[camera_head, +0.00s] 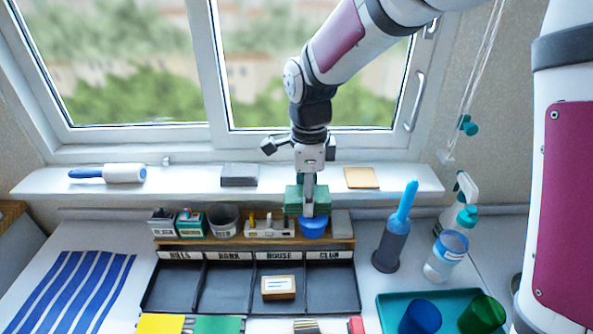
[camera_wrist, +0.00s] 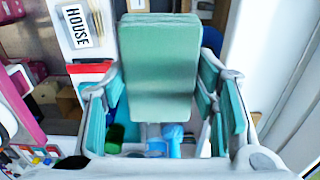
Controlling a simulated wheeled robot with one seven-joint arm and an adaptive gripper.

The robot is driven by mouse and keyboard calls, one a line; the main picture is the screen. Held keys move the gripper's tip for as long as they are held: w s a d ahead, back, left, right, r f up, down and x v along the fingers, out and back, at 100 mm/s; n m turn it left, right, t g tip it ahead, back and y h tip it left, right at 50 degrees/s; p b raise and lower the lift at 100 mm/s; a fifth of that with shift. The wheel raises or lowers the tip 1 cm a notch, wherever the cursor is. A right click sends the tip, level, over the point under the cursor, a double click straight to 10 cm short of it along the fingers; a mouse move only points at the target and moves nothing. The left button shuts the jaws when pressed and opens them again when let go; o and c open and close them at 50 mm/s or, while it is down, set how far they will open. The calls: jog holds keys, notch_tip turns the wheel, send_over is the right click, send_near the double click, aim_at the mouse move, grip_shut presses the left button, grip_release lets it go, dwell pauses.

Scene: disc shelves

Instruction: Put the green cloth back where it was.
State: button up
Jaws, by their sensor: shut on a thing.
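The green cloth (camera_head: 293,202) is a folded, block-like piece held in my gripper (camera_head: 308,190). In the wrist view the cloth (camera_wrist: 160,70) fills the space between the fingers (camera_wrist: 160,115). My gripper is shut on it and points down, in front of the window sill and over the small wooden shelf. A blue bowl (camera_head: 313,229) shows just below it. I cannot tell whether the cloth touches anything below.
The shelf (camera_head: 345,242) carries several small items. Below is a labelled black tray (camera_head: 223,290). A blue-handled brush (camera_head: 395,235) stands right.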

jog(key=w, duration=0.5)
jog(key=w+f, duration=0.1)
jog(key=w, duration=0.3)
jog(key=w+a, duration=0.1)
jog(key=w, duration=0.4)
jog(key=shift+w+f, duration=0.25)
jog(key=shift+w, duration=0.05)
jog(key=shift+w+f, duration=0.1)
jog(key=shift+f, duration=0.15)
jog(key=shift+f+p, duration=0.35)
jog(key=shift+f, duration=1.15)
jog(key=o, duration=1)
jog(key=shift+f, duration=0.1)
jog(key=shift+o, duration=0.2)
notch_tip(320, 180, up, 12)
jog(key=b, duration=0.1)
